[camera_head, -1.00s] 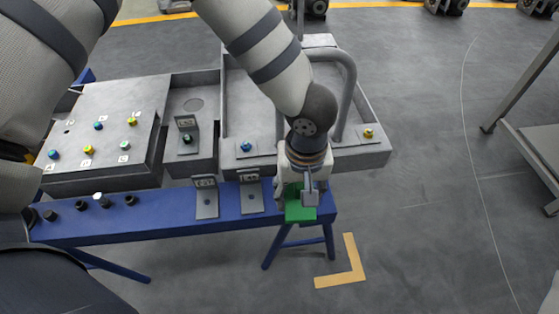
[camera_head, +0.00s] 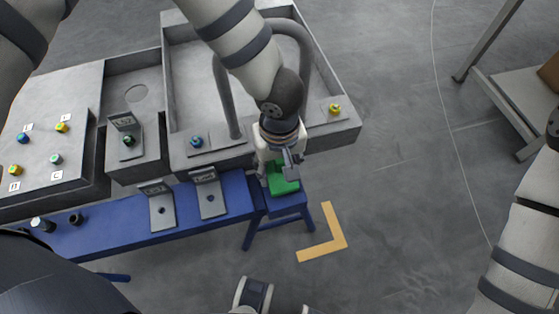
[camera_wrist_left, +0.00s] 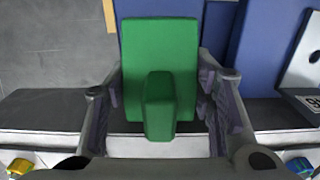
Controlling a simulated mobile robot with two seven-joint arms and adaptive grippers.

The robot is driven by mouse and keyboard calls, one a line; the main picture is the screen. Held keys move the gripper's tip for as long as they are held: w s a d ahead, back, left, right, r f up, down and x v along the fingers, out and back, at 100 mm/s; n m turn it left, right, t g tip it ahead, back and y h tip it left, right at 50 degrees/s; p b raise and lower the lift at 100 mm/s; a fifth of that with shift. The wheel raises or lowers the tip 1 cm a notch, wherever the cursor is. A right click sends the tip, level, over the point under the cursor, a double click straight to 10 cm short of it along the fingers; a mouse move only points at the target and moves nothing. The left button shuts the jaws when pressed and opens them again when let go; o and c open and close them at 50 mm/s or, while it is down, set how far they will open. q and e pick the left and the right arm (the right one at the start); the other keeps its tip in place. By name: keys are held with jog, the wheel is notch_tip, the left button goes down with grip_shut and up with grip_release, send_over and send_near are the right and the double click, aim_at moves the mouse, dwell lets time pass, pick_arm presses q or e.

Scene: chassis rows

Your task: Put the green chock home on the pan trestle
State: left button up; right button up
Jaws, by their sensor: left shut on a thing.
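The green chock (camera_head: 283,183) is a block with a raised rib, held between the fingers of my left gripper (camera_head: 278,166). In the left wrist view the chock (camera_wrist_left: 160,55) fills the space between the two fingers (camera_wrist_left: 165,110). It is over the blue trestle (camera_head: 288,203) at the right end of the blue beam. I cannot tell whether its underside touches the trestle top. The trestle top also shows in the left wrist view, behind the chock.
A grey chassis pan (camera_head: 350,128) with a bent tube and coloured knobs stands behind the trestle. Labelled grey brackets (camera_head: 210,198) stand on the blue beam (camera_head: 110,240) to the left. A yellow floor mark (camera_head: 335,240) lies at right. Open floor lies further right.

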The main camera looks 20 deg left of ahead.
pick_arm(q)
jog(key=shift+f, duration=1.05)
pick_arm(e)
jog(key=shift+s+f, duration=0.25)
jog(key=shift+f, duration=0.05)
dwell(0.5)
pick_arm(q)
jog(key=o, duration=1.4)
notch_tip(320, 180, up, 12)
jog(key=shift+r, duration=0.1)
pick_arm(e)
jog(key=shift+s, duration=0.1)
